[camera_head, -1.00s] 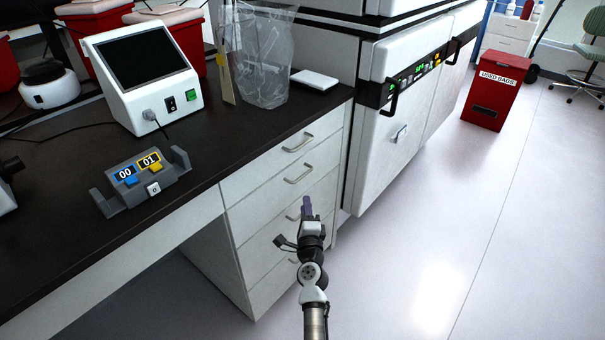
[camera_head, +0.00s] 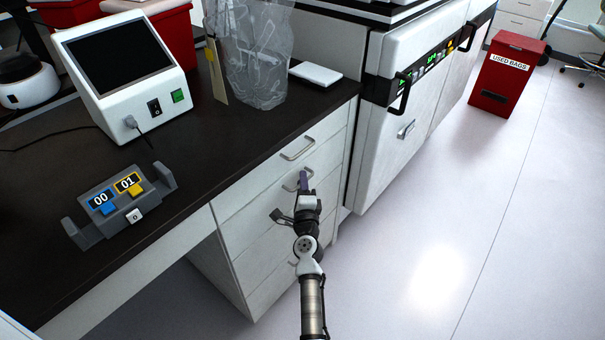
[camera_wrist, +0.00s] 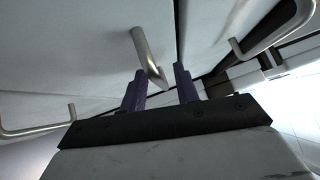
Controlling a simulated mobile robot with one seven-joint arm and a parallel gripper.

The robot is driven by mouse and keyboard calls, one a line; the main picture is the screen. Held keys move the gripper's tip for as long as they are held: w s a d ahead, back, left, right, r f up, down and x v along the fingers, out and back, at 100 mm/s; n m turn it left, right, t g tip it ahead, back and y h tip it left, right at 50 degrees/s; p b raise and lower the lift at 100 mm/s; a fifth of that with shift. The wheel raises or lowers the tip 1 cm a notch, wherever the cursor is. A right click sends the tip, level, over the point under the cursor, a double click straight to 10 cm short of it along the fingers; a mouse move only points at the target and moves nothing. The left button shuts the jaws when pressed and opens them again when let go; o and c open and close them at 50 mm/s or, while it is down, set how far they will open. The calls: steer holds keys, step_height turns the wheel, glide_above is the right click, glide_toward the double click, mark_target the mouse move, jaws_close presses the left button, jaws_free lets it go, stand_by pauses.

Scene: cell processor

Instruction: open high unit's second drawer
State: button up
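The white drawer unit (camera_head: 262,235) stands under the dark bench, with a column of shut drawers. The top drawer's metal handle (camera_head: 298,149) is clear in the head view. The second drawer's handle (camera_head: 289,185) is partly hidden behind my gripper (camera_head: 303,181), which is just in front of it. In the wrist view, my gripper (camera_wrist: 160,88) has its two purple fingers apart, and a metal handle (camera_wrist: 146,52) reaches into the gap between them. I cannot tell whether they touch it. Other handles show at the left (camera_wrist: 38,131) and right (camera_wrist: 275,35).
The dark bench top (camera_head: 190,170) overhangs the drawers and bears a grey holder (camera_head: 120,205) and a white screen device (camera_head: 125,75). A white machine (camera_head: 395,150) stands close right of the drawers. Open floor (camera_head: 430,250) lies to the right.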

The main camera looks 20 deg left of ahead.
steer(key=shift+w+a, duration=0.1)
steer(key=shift+w, duration=0.15)
jaws_close()
